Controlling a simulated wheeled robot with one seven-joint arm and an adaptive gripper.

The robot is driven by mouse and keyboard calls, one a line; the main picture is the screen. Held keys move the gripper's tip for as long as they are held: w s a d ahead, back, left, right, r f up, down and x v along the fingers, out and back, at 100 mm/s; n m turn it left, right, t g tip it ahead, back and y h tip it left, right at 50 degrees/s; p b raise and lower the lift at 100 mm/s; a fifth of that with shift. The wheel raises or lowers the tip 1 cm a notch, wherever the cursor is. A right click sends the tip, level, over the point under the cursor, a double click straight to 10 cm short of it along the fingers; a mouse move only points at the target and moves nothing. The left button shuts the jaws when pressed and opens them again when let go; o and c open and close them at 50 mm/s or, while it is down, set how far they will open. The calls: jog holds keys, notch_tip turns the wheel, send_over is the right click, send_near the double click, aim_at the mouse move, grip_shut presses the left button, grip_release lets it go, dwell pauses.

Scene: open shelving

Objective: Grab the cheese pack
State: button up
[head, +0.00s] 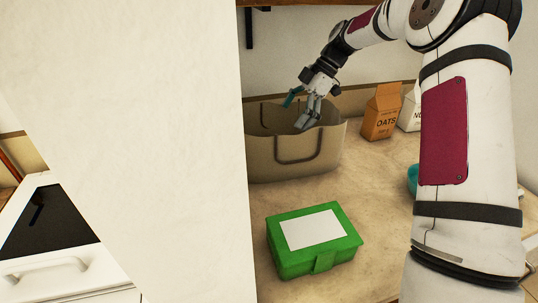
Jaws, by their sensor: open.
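I cannot make out a cheese pack in the head view. My gripper (295,114) is open and points down over the mouth of a beige tote bag (262,160). One finger looks teal and the other grey. The grey finger overlaps the bag's opening in the picture. The inside of the bag is mostly hidden by its front wall, so I cannot tell what it holds.
A green box (279,260) with a white label stands in front of the bag on the counter (378,230). An orange oats carton (382,112) and a white carton (409,112) stand behind right. A teal object (412,179) is partly hidden by my arm. A pale panel (150,130) blocks the left.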

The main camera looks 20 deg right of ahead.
jog(key=x, duration=0.8)
jog(key=shift+f, duration=0.25)
jog(key=shift+p+x, duration=0.4)
jog(key=shift+x, duration=2.25)
jog(key=shift+s+a+r, duration=0.1)
jog(key=shift+a, duration=0.05)
jog(key=c, duration=1.3)
